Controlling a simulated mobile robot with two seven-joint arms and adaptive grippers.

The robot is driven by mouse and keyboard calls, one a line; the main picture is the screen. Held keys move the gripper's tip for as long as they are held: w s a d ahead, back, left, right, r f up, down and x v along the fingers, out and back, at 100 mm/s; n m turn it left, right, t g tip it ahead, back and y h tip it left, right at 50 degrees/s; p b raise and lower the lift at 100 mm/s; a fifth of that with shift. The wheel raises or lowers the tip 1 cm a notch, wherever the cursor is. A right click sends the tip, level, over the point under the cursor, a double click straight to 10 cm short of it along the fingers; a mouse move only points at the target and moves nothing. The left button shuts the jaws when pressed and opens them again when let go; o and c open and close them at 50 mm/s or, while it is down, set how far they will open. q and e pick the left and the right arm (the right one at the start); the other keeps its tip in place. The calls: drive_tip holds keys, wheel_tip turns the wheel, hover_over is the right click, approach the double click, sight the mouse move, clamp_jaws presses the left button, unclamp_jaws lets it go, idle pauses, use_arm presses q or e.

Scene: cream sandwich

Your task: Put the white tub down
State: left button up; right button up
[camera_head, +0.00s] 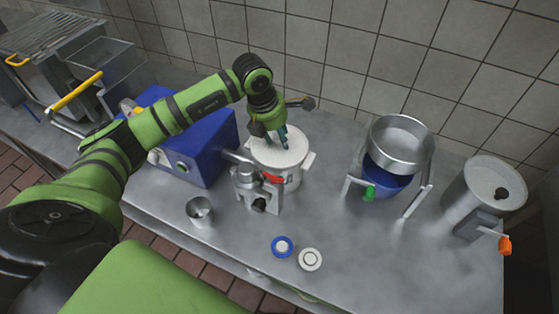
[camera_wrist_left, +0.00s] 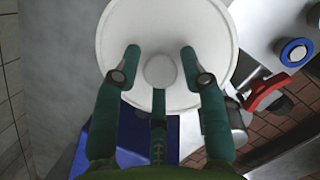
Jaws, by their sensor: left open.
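The white tub (camera_head: 293,156) is round, with side handles. It stands upright on the steel counter, behind a small metal machine that hides part of its front. My left gripper (camera_head: 279,132) is over the top of the tub, pointing down. My right gripper is not in view.
A metal machine with a red lever (camera_head: 272,180) stands close in front of the tub. A blue box (camera_head: 205,140) is at left, a metal cup (camera_head: 200,212) in front. A pan on a stand (camera_head: 402,140) and a steel canister (camera_head: 484,195) are right. Blue (camera_head: 282,247) and white (camera_head: 311,259) discs lie in front.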

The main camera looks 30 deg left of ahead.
use_arm(q)
drive_tip(key=shift+r, duration=0.1)
clamp_jaws()
